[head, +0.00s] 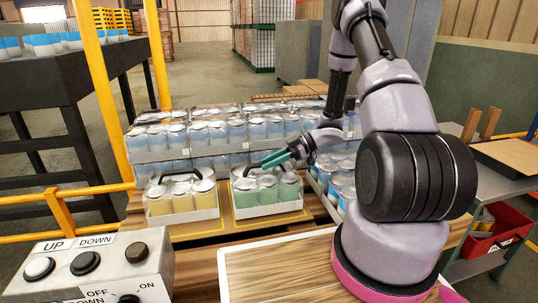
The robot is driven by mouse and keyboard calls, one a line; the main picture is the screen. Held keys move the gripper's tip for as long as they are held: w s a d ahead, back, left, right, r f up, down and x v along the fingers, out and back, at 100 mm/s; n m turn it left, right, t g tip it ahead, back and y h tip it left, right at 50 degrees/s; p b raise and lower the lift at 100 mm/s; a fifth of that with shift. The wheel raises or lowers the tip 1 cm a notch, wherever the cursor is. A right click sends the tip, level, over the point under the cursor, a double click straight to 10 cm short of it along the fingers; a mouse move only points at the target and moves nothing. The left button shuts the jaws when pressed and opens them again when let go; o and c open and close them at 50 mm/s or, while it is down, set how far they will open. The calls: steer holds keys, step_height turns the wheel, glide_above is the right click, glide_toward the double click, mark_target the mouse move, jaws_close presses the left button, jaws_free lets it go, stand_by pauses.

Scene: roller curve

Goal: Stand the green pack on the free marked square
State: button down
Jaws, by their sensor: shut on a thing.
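The green pack (267,191), several green cans in a white tray with a black handle, is upright at the front of the wooden pallet. My gripper (271,160) has teal fingers and reaches in from the right, shut on the pack's handle. The pack is over a yellow-outlined marked square (268,224), whose front part shows. I cannot tell whether the tray's bottom touches it. The yellow pack (181,199) stands on the left beside the green one, with a narrow gap between them.
Packs of blue cans (264,128) stand in stacked trays behind, with more to the right of the green pack. A control box (88,264) is at the front left and a wooden-topped board (285,272) at the front. A yellow post (99,82) rises at the left.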

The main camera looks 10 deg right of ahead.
steer(key=shift+f, duration=0.45)
steer(key=c, duration=0.7)
jaws_free()
